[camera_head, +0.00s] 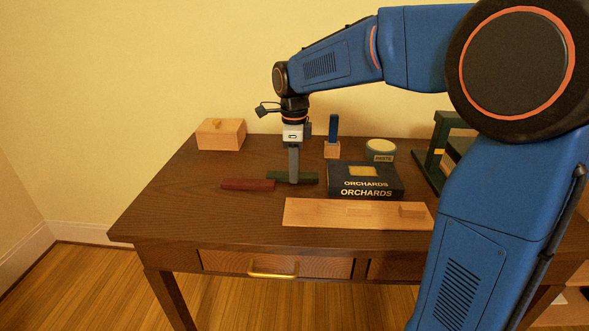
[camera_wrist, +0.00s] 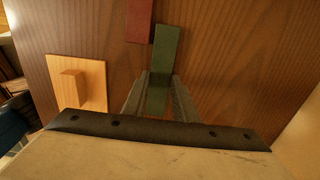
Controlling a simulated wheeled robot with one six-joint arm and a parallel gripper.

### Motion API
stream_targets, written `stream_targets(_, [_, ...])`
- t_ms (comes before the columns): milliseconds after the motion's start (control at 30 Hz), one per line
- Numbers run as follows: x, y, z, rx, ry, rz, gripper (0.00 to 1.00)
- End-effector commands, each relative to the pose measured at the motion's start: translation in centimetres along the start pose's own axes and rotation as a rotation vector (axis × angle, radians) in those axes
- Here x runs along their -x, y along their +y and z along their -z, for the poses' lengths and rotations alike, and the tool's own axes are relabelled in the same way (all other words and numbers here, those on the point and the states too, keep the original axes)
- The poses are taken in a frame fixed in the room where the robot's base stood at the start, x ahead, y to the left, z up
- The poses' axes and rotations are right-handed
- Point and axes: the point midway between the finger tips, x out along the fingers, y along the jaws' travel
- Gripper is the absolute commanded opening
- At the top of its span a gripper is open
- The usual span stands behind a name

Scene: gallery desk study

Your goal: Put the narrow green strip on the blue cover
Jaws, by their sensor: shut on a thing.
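The narrow green strip (camera_head: 306,178) lies at the back middle of the desk, and my gripper (camera_head: 294,180) is down on it. In the wrist view the green strip (camera_wrist: 165,55) runs between the two fingers of my gripper (camera_wrist: 159,80), which are shut on it. I cannot tell whether the strip is touching the desk or just above it. The dark blue cover (camera_head: 345,176), lettered "ORCHARDS", lies flat to the right of the strip with a small yellow patch (camera_head: 363,169) on top.
A dark red strip (camera_head: 248,184) lies left of the green one; it also shows in the wrist view (camera_wrist: 139,18). A pale wooden board (camera_head: 330,213) lies in front. A wooden box (camera_head: 221,134), a blue upright piece (camera_head: 333,128), a paste tub (camera_head: 380,149) and a green stand (camera_head: 436,150) stand behind.

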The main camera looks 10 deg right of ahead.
Motion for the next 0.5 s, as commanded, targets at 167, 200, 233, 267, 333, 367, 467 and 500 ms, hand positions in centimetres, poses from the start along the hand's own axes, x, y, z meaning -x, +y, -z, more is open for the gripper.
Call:
stream_targets(167, [0.03, -0.01, -0.01, 0.0, -0.001, 0.001, 0.04])
stream_targets(200, [0.01, -0.01, -0.01, 0.0, -0.001, 0.001, 0.04])
stream_targets(233, [-0.02, -0.01, -0.01, 0.0, 0.0, 0.001, 0.04])
stream_targets(267, [-0.09, -0.01, -0.01, 0.0, 0.0, 0.001, 0.04])
stream_targets(333, [-0.27, -0.01, -0.01, 0.0, 0.0, 0.001, 0.04])
stream_targets(367, [-0.23, -0.02, -0.01, 0.0, -0.001, 0.001, 0.33])
stream_targets(467, [-0.22, -0.01, -0.01, 0.0, -0.001, 0.001, 0.45])
stream_targets(500, [-0.21, -0.02, -0.01, 0.0, -0.001, 0.001, 0.45])
